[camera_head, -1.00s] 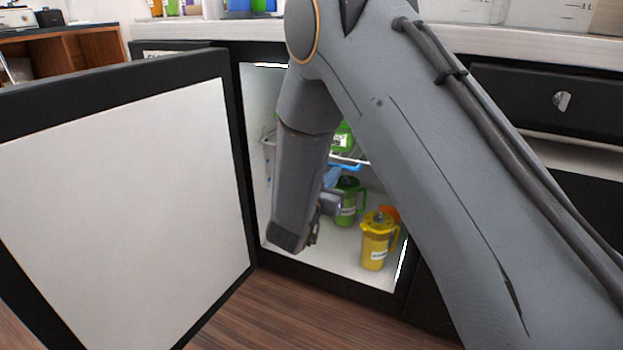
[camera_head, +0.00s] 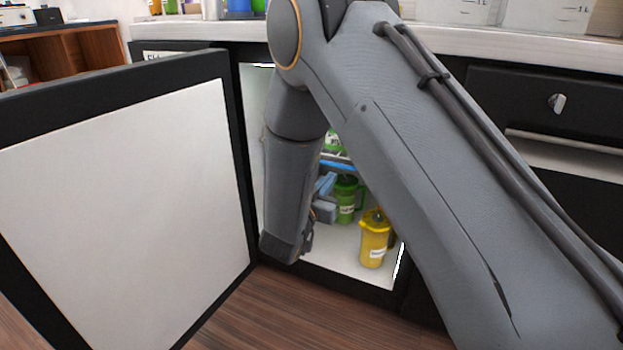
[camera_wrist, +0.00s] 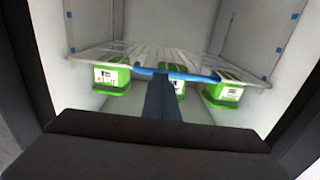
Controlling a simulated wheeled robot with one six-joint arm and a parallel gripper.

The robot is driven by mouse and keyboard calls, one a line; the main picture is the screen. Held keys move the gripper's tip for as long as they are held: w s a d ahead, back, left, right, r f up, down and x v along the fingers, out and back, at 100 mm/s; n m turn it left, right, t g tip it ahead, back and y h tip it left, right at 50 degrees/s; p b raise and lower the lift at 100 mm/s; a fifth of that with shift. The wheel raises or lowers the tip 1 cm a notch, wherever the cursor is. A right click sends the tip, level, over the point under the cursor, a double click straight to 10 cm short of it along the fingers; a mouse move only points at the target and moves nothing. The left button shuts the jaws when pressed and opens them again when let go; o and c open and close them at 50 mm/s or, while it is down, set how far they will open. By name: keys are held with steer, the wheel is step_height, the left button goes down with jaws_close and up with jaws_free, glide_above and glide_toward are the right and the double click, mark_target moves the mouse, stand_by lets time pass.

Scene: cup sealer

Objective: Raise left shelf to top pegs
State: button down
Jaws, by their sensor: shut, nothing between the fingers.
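The white wire shelf (camera_wrist: 150,58) spans the cabinet interior in the wrist view, with a blue strip (camera_wrist: 190,76) along its near edge. In the head view the blue strip (camera_head: 338,165) shows beside my forearm; most of the shelf is hidden. My gripper (camera_wrist: 160,88) is shut. Its fingers reach up to the middle of the strip in the wrist view; I cannot tell if they touch it. In the head view my gripper (camera_head: 326,184) is inside the open cabinet, partly hidden. Small blue marks (camera_wrist: 69,14) show on the side walls; I cannot make out pegs.
Green labelled containers (camera_wrist: 112,77) show by the shelf. A green jug (camera_head: 346,199) and a yellow jug (camera_head: 374,238) stand on the cabinet floor, right of my gripper. The cabinet door (camera_head: 130,190) stands open at left. The side walls are close.

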steer(key=shift+s+a+f+p, duration=0.25)
steer(key=shift+s+a+p, duration=0.05)
steer(key=shift+s, duration=0.5)
steer(key=shift+s+a+f+p, duration=0.25)
steer(key=shift+s+f, duration=0.05)
steer(key=shift+s, duration=0.55)
steer(key=shift+s+a+f+p, duration=0.25)
steer(key=shift+s+a+p, duration=0.05)
steer(key=shift+s, duration=0.5)
